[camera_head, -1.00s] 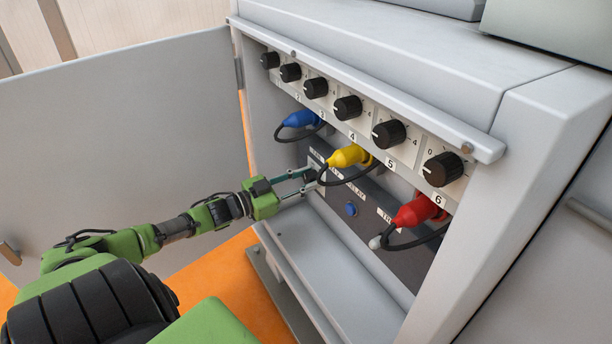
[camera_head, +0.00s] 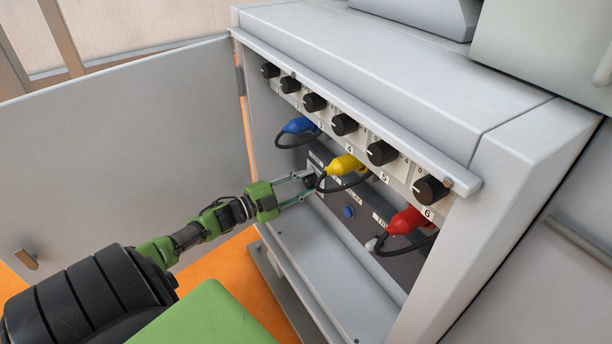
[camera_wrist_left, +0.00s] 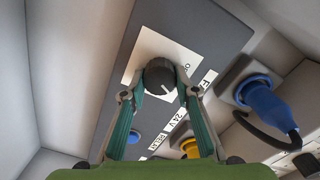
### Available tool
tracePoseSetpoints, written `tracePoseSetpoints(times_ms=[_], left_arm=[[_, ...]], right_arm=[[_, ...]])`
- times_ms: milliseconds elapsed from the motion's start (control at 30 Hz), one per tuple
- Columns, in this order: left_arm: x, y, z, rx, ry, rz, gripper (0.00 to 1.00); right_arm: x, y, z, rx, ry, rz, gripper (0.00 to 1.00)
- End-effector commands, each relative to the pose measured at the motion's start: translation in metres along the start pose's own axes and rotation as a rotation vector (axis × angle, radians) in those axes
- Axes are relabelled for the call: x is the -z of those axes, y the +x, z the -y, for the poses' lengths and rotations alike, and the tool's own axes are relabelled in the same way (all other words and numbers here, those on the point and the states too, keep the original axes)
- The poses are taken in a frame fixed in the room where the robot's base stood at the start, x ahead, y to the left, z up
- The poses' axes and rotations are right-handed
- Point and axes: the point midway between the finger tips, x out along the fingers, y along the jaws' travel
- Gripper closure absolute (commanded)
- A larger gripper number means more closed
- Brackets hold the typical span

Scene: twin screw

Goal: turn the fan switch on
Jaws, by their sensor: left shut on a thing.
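The fan switch is a black round knob (camera_wrist_left: 160,76) on a white square plate (camera_wrist_left: 148,52) in the left wrist view. The plate sits on a dark panel with a label starting with "F" beside it. My left gripper (camera_wrist_left: 159,94) has its two fingers on either side of the knob and is shut on it. A white pointer line shows on the knob's face. In the head view my left gripper (camera_head: 312,183) reaches into the cabinet at the left end of the dark panel, and its fingers partly hide the knob there. My right gripper is out of view.
A blue plug (camera_head: 299,125), a yellow plug (camera_head: 343,165) and a red plug (camera_head: 406,221) with black cables hang above the panel. Several black knobs line the upper row. A blue button (camera_head: 348,212) is right of my gripper. The open door (camera_head: 120,140) stands left.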

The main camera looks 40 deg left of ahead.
Motion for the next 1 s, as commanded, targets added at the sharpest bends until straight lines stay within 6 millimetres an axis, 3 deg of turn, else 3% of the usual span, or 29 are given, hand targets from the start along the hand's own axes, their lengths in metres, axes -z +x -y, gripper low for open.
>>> tracePoseSetpoints(times_ms=[733,767,800,1000], left_arm=[[-0.0001,-0.0004,-0.0022,-0.003,0.091,0.000,0.93],[-0.0001,-0.0004,-0.0022,-0.003,0.091,0.000,0.66],[-0.0001,-0.0004,-0.0022,-0.003,0.091,0.000,0.56],[-0.0001,-0.0002,-0.0013,-0.002,0.090,0.000,0.55]], right_arm=[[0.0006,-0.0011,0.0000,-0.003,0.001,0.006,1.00],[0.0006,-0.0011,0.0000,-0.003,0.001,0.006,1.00],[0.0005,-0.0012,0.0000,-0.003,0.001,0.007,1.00],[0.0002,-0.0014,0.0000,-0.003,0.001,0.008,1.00]])
